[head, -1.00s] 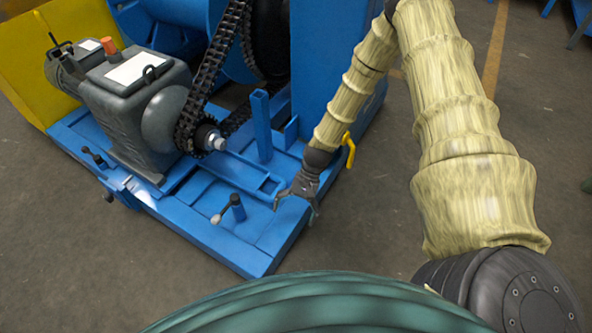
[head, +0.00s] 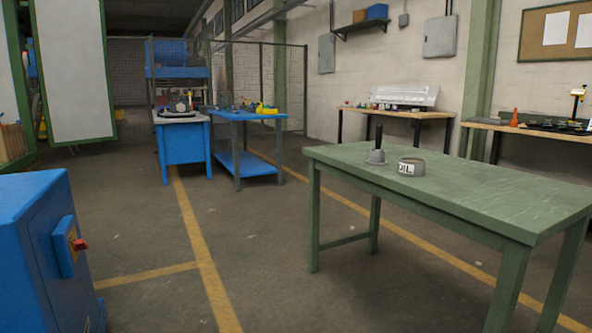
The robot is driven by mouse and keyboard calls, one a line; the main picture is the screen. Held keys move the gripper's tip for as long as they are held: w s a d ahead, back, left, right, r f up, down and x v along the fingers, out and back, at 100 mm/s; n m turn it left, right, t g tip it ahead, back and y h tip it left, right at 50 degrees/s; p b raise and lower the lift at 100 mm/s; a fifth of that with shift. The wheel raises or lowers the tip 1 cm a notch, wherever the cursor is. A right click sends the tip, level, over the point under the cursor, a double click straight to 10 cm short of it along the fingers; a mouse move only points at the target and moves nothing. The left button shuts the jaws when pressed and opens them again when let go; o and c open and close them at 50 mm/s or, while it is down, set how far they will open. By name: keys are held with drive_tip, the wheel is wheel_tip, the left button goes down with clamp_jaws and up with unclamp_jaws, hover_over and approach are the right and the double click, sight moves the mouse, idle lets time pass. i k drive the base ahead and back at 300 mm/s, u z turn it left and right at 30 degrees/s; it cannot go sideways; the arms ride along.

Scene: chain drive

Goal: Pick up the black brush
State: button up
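A thin black upright object, seemingly the black brush (head: 379,137), stands in or on a small grey flared holder (head: 376,157) on the green table (head: 480,200). Its lower end is hidden by the holder. It is small at this distance, so bristles cannot be made out. My gripper and arm are out of view.
A blue cabinet (head: 35,255) with a red knob stands at the near left. Blue workbenches (head: 245,150) stand at the back, and wall benches (head: 400,113) at the right. The floor between cabinet and green table is clear, with yellow lines.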

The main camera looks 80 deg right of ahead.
sight(379, 131)
drive_tip(key=z, duration=1.65)
drive_tip(key=i, duration=0.55)
drive_tip(key=z, duration=1.7)
